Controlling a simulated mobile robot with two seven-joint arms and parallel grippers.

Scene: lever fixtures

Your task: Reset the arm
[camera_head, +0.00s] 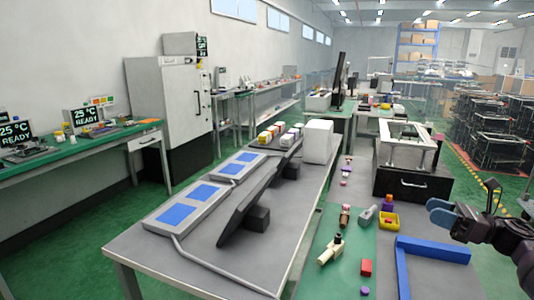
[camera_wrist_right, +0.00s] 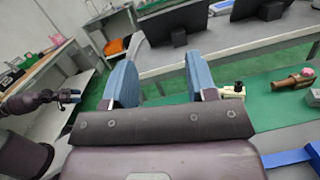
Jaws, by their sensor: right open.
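My right gripper (camera_head: 443,211) is at the right of the head view, above the bench, with blue fingertips. In the right wrist view my right gripper (camera_wrist_right: 163,82) has its two blue fingers wide apart, with nothing between them. My left gripper (camera_wrist_right: 69,97) shows small at the left of the right wrist view; its jaw opening is unclear. A cream lever-like part (camera_head: 330,250) lies on the green mat (camera_head: 345,275), apart from the gripper. A cream part (camera_wrist_right: 235,91) shows beside the right finger in the wrist view.
A blue angled bar (camera_head: 433,249) lies on the bench near my right gripper. A yellow bin (camera_head: 388,221), a red block (camera_head: 366,267) and a grey cylinder (camera_head: 368,215) are close by. A framed fixture on a dark box (camera_head: 412,183) stands behind. The left table (camera_head: 150,262) holds panels and monitors.

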